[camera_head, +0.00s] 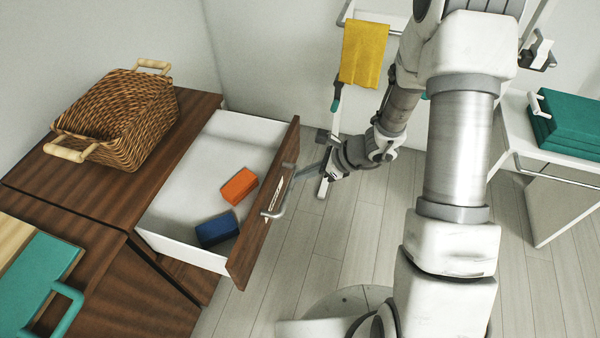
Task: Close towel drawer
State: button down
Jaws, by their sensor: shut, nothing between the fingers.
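The towel drawer (188,150) is pulled out of the dark wood cabinet. It has white inner walls and a dark wood front (262,222) with a grey bar handle (273,203). An orange block-shaped item (239,186) and a dark blue one (217,229) lie inside, apart from each other. My gripper (303,174) is shut and empty, at the outer side of the drawer front near the far end of the handle. I cannot tell whether it touches the front or handle. Its fingertips are small and partly merge with the handle.
A wicker basket (120,118) stands on the cabinet top (75,190). A teal-handled item (40,285) lies at lower left. A yellow towel (363,54) hangs on a rack behind my arm. Floor (300,262) before the drawer is clear.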

aim_at(274, 185)
jog(key=b+x, duration=0.1)
jog(key=x, duration=0.7)
jog(key=shift+b, duration=0.3)
jog(key=shift+a, duration=0.1)
